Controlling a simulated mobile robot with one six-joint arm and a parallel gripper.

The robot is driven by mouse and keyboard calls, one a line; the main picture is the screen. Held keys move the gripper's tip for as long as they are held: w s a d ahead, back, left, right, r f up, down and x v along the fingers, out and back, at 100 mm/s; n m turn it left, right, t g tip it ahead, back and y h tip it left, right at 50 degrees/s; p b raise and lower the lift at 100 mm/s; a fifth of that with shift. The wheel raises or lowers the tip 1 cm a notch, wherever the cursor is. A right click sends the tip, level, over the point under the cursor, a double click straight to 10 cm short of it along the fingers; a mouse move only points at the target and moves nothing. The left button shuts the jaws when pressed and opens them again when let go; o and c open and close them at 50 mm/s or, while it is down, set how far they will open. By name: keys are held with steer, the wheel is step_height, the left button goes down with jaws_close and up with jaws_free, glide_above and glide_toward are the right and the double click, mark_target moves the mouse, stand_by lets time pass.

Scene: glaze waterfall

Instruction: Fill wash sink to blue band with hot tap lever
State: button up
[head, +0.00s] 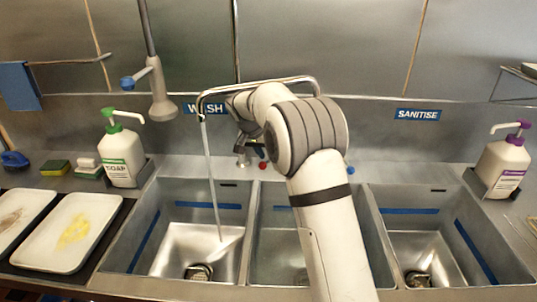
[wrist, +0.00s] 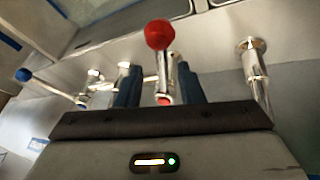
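The wash sink (head: 172,215) is the left basin, with a blue band (head: 208,206) around its inner walls. A thin stream of water (head: 210,165) falls from the spout (head: 201,112) into it. The drain (head: 198,271) shows at the bottom; I cannot tell the water depth. The hot tap lever's red ball (head: 262,165) shows behind the sinks, and in the wrist view the red-tipped lever (wrist: 160,36) stands between my gripper's fingers (wrist: 158,85). The fingers are open, with gaps visible on both sides of the lever. My arm hides part of the tap.
A blue-tipped lever (head: 350,170) is to the right. A soap bottle (head: 121,155) stands left of the wash sink, beside trays (head: 108,208). A spray head (head: 160,95) hangs above. A sanitiser bottle (head: 503,165) stands far right.

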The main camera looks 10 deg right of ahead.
steer(key=p+v, duration=0.3)
steer(key=v, duration=0.3)
steer(key=shift+a+r, duration=0.15)
steer(key=shift+a, duration=0.15)
steer(key=shift+c, duration=0.4)
